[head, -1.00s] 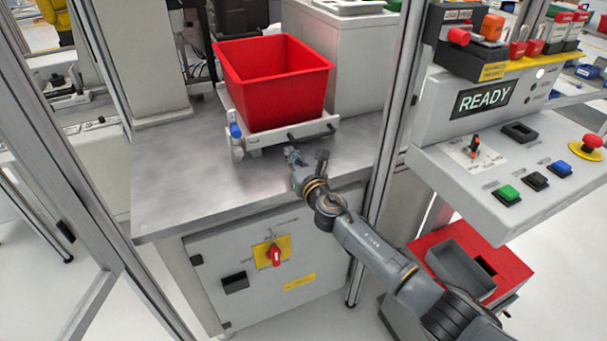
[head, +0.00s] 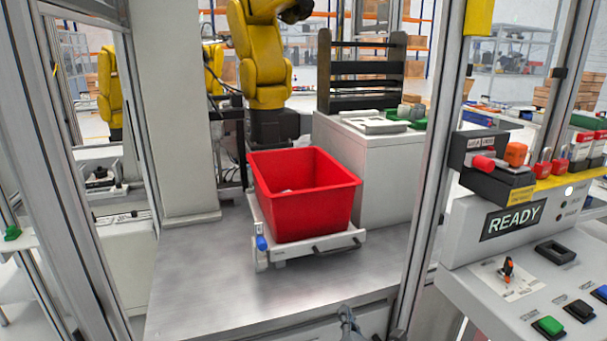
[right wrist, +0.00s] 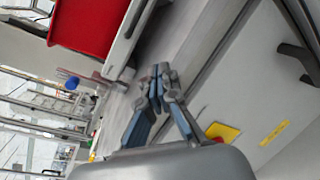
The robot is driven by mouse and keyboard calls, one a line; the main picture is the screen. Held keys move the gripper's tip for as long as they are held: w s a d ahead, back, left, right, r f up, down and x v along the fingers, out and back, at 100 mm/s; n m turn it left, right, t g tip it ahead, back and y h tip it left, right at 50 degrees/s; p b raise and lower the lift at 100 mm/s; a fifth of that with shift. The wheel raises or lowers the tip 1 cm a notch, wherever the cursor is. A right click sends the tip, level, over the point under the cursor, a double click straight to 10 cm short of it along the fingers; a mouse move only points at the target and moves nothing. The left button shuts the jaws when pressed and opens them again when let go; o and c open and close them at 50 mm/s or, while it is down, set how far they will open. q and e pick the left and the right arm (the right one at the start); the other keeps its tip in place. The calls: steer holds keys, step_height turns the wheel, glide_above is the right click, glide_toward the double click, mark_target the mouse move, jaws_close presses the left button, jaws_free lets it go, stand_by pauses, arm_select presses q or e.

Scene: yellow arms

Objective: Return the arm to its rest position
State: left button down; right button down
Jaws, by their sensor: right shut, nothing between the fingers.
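My right gripper (head: 349,318) shows only as a tip at the bottom edge of the head view, in front of the metal table (head: 190,290). In the right wrist view the right gripper (right wrist: 158,75) is shut and empty, its fingertips together. It is apart from the red bin (head: 305,212), which sits on a white tray (head: 340,243) on the table. The bin also shows at the top left of the right wrist view (right wrist: 85,22). My left gripper is in neither view.
A control panel (head: 530,275) with a READY display stands at the right, with a metal post (head: 425,190) beside it. A yellow robot arm (head: 262,60) stands behind the bin. The left part of the tabletop is bare. The cabinet front shows a yellow plate (right wrist: 222,132).

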steer(key=s+d+f+m+g+h, duration=0.1)
steer(key=s+d+f+m+g, duration=0.3)
steer(key=s+m, duration=0.5)
steer(key=s+d+f+m+g+h, duration=0.25)
steer(key=s+d+f+m, duration=0.2)
steer(key=s+m, duration=0.5)
steer(key=s+d+f+m+g+y, duration=0.15)
steer(key=s+m+g, duration=0.65)
steer(key=s, duration=1)
step_height(320, 180, down, 26)
steer(key=s, duration=0.1)
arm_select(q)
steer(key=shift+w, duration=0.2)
arm_select(e)
steer(key=s+d+f, duration=0.3)
steer(key=s+f, duration=1.3)
steer(key=s, duration=0.1)
steer(key=shift+g+y, duration=0.3)
steer(key=shift+g, duration=0.15)
steer(key=shift+f, duration=0.1)
